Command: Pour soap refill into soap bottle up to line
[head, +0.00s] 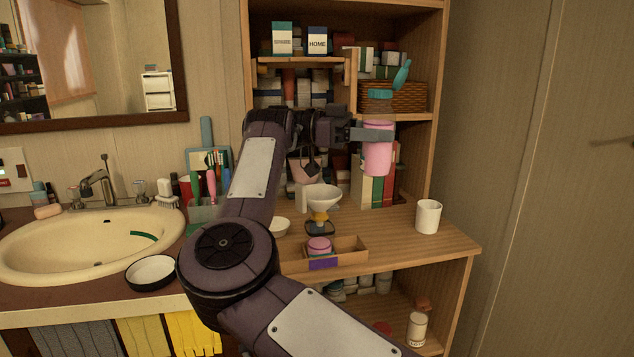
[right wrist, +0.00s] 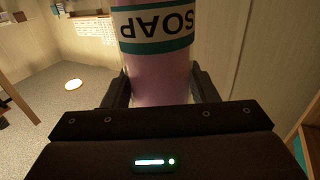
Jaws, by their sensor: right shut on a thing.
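My right gripper (head: 372,135) is shut on a pink soap container (head: 378,158), held in the air in front of the shelf unit. In the right wrist view the pink container (right wrist: 158,88) stands between both fingers, and its white and teal SOAP label reads upside down. Teal parts show above it in the head view; I cannot tell whether this is the refill or the soap bottle. A white funnel-shaped cup (head: 322,195) sits over a yellowish part on a dark base on the counter, below left of my gripper. My left gripper is out of view.
A white cup (head: 428,217) stands at the counter's right. A small wooden tray (head: 349,255) holds a pink jar (head: 319,245). Shelves and a wicker basket (head: 408,97) are close behind my gripper. A sink (head: 60,255) lies left. Counter between tray and white cup is clear.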

